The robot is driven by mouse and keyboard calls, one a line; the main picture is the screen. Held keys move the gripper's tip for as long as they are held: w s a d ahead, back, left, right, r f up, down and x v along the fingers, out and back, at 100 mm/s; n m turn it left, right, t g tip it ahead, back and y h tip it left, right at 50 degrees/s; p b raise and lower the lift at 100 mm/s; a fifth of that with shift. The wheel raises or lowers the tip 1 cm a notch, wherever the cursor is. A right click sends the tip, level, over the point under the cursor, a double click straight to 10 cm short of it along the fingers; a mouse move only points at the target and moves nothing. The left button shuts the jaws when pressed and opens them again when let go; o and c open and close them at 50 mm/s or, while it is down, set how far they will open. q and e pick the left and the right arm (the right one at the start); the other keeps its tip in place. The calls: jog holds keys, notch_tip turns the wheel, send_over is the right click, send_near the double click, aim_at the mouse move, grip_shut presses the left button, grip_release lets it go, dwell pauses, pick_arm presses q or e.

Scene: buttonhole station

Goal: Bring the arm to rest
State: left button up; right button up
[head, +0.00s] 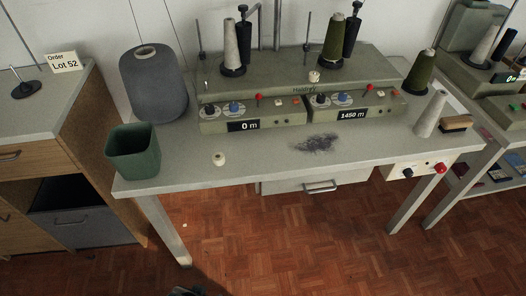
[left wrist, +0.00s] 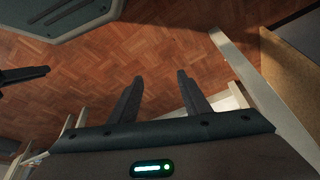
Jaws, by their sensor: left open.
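My left gripper (left wrist: 160,88) is open in the left wrist view, with nothing between its two dark fingers. Behind the fingers is the parquet floor (left wrist: 165,45), and pale table legs (left wrist: 250,85) stand to their right. In the head view only a small dark piece shows at the bottom edge, left of centre; I cannot tell which part of my arm it is.
The worktable (head: 200,178) carries a winder with two displays (head: 243,126), thread cones, a grey drum (head: 153,85), a green bin (head: 133,152) and a small white spool (head: 219,159). A wooden cabinet (head: 80,130) stands left.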

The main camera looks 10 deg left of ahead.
pick_arm(q)
jog(key=s+d+f+t+b, duration=0.1)
jog(key=s+f, duration=0.2)
jog(key=f, duration=1.6)
jog(key=shift+d+h, duration=0.2)
jog(key=shift+h, duration=0.1)
pick_arm(e)
jog(key=shift+s+d+f+g, duration=0.65)
jog(key=shift+d+f+g, duration=0.1)
jog(key=shift+d, duration=0.15)
pick_arm(q)
jog(key=shift+s, duration=0.1)
pick_arm(e)
jog(key=shift+w, duration=0.1)
pick_arm(q)
jog(key=shift+c, duration=1.5)
